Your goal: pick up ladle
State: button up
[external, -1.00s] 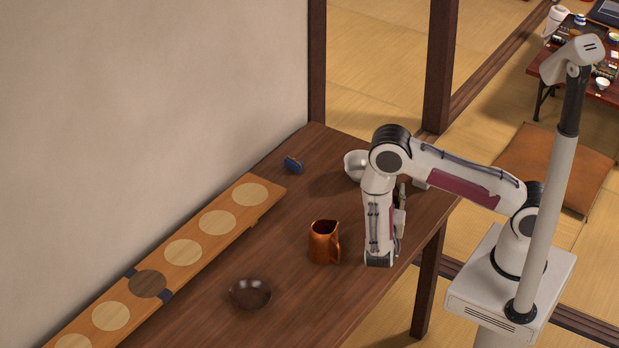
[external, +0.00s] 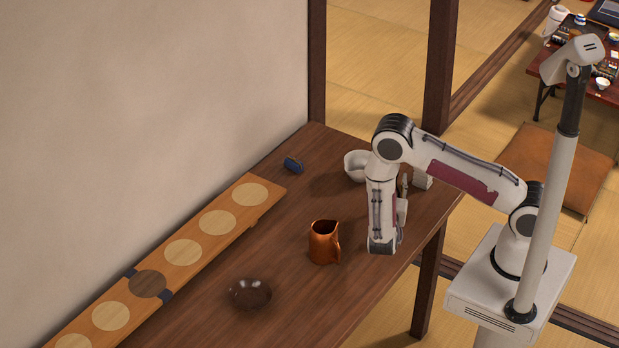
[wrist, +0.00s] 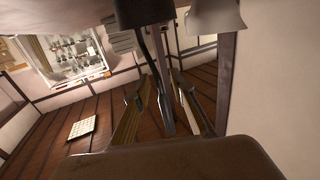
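I cannot make out the ladle for certain in either view. My gripper (external: 403,185) is mostly hidden behind my forearm, above the right side of the dark wooden table (external: 290,285). Only a small grey part of it shows. Whether the gripper holds anything does not show.
A copper pitcher (external: 322,243) stands left of my forearm. A dark brown bowl (external: 250,293) lies nearer the front. A white bowl (external: 355,165) sits behind my arm, and a small blue object (external: 293,165) near the wall. A long wooden board (external: 235,236) with round discs runs along the wall.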

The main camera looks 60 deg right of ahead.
dwell(0.5)
grip_shut()
jog(key=shift+r, duration=0.15)
jog(key=shift+r, duration=4.85)
